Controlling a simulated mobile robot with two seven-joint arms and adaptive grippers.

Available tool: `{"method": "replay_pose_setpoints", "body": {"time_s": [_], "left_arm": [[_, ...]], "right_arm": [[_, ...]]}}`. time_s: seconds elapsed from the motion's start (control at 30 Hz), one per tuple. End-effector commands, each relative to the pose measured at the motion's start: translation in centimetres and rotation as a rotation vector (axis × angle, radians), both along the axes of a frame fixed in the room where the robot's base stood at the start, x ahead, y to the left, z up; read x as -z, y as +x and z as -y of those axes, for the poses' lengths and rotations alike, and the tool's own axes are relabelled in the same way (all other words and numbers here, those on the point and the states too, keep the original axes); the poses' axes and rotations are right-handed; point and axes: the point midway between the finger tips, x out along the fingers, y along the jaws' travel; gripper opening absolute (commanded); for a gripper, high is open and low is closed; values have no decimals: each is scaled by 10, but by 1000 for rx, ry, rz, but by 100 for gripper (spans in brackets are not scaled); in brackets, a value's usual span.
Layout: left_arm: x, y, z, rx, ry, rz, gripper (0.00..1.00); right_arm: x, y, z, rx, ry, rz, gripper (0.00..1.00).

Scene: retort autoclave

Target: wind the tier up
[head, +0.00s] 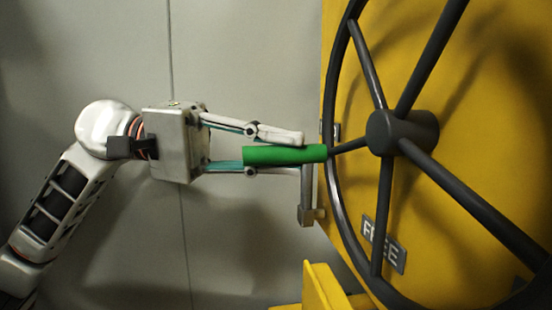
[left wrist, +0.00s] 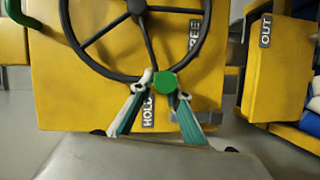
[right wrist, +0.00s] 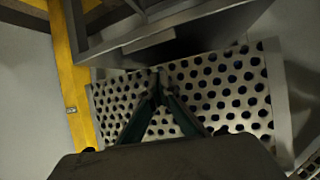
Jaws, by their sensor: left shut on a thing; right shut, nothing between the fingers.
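A dark hand wheel (head: 402,132) with several spokes is mounted on a yellow panel (head: 470,110) at the right of the head view. A green handle (head: 270,155) sticks out from the wheel's left rim. My left gripper (head: 300,153) is shut on this handle, one finger above and one below it. In the left wrist view the handle's round end (left wrist: 165,82) sits between the fingertips, at the wheel's lower rim. My right gripper (right wrist: 157,88) is shut and empty in front of a perforated metal plate (right wrist: 215,90). The tier cannot be clearly identified.
A "FREE" label (head: 384,244) is on the panel beside the wheel, and a "HOLD" label (left wrist: 148,108) shows in the left wrist view. A small grey lever (head: 307,205) hangs by the panel's edge.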

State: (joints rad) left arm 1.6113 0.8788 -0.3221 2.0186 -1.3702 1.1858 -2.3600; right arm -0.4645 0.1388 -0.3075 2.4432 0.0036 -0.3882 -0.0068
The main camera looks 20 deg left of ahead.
Motion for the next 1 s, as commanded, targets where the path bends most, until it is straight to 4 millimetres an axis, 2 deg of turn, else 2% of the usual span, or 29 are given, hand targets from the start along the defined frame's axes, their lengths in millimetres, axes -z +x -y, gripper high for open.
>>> {"method": "replay_pose_setpoints", "body": {"time_s": [0.03, 0.53, 0.57, 0.6, 1.0], "left_arm": [[-15, -7, 1, 7, -12, 24, 0], [-17, -10, 3, 13, -11, 25, 0], [-17, -10, 3, 14, -12, 24, 24], [-17, -10, 3, 15, -10, 24, 33], [-9, -5, 2, 9, -5, 10, 33]], "right_arm": [[-5, 2, 0, -1, -2, 10, 0], [-3, 0, 1, -3, -8, 4, 0], [-3, 0, 1, -3, -8, 4, 0], [-2, 0, 1, -3, -8, 4, 0], [0, -1, 1, -3, -7, -2, 0]]}}
